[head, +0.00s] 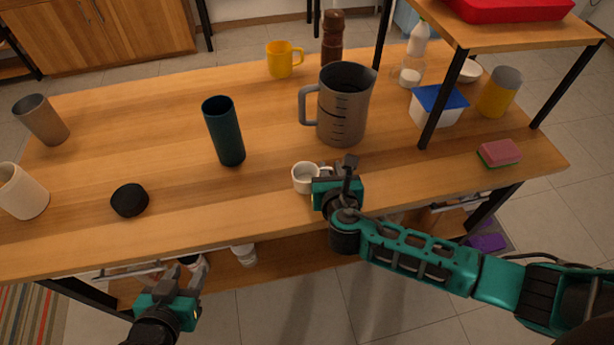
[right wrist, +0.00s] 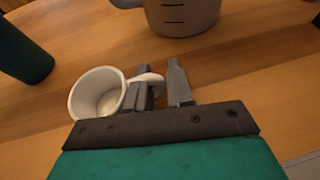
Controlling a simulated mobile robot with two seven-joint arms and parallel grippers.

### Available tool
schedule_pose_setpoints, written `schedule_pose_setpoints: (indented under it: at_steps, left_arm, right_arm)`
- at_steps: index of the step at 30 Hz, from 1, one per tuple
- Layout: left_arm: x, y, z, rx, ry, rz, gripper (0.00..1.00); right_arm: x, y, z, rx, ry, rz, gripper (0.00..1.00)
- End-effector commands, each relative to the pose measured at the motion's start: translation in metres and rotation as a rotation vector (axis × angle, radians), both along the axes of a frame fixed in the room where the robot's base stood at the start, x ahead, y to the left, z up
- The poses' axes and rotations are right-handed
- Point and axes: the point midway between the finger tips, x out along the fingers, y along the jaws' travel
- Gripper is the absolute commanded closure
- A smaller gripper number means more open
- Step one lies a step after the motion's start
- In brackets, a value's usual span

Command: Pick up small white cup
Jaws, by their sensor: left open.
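The small white cup (head: 305,178) stands upright near the front edge of the wooden table, its handle toward the right. It also shows in the right wrist view (right wrist: 92,98). My right gripper (head: 338,177) is at the handle side of the cup. In the right wrist view its two fingers (right wrist: 164,88) are apart, with the handle (right wrist: 152,80) reaching between them. A gap shows between the handle and the right finger. My left gripper (head: 174,282) is open and empty, low in front of the table edge.
A grey measuring jug (head: 342,115) stands just behind the cup. A dark green cylinder (head: 224,135) and a black lid-like disc (head: 129,200) are to its left. A shelf (head: 520,38) stands at right, near a pink-green sponge (head: 499,153). The table between disc and cup is clear.

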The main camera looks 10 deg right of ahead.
Motion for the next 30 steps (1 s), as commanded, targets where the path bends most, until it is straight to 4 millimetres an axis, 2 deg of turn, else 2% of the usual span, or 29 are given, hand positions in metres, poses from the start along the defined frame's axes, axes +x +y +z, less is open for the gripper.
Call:
schedule_pose_setpoints:
  at_steps: [1,7,23,30]
  left_arm:
    - [0.000,0.000,0.000,0.000,0.000,0.000,0.57]
    - [0.000,0.000,0.000,0.000,0.000,0.000,0.57]
    - [-0.004,0.000,-0.002,0.001,0.008,0.001,0.57]
    - [-0.004,0.001,-0.003,0.001,0.009,0.001,0.57]
  right_arm:
    - [0.000,0.000,0.000,0.000,0.000,0.000,0.82]
    - [0.000,0.000,0.000,0.000,0.000,0.000,1.00]
    - [0.000,0.000,0.001,0.000,0.000,0.000,1.00]
    - [0.000,0.000,0.019,0.002,-0.003,-0.001,1.00]
